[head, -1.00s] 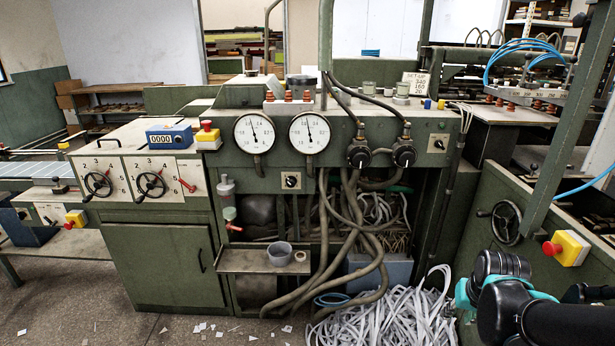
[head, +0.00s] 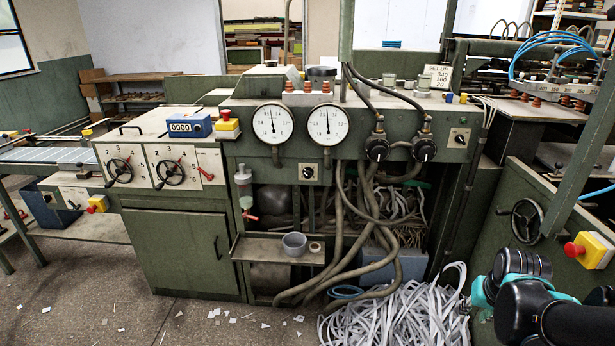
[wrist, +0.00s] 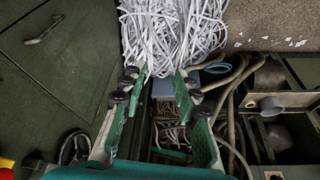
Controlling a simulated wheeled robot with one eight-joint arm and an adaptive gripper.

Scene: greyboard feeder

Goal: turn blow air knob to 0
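Two round black knobs with hoses sit on the green panel right of the gauges: a left knob (head: 377,147) and a right knob (head: 424,151). A small black switch (head: 309,172) sits below the gauges, and another small switch (head: 460,138) is at the panel's right end. The labels are too small to read, so I cannot tell which is the blow air knob. My gripper (wrist: 160,80) shows in the wrist view, open and empty, its green-padded fingers apart. It is above the floor near the paper strips, away from the knobs. The head view does not show its fingers.
White paper strips (head: 400,318) heap on the floor below hanging hoses (head: 340,235). Two gauges (head: 272,124) and a small shelf (head: 268,249) with a grey cup (head: 294,244) are left of the knobs. A handwheel (head: 527,220) and red stop button (head: 575,249) stand right.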

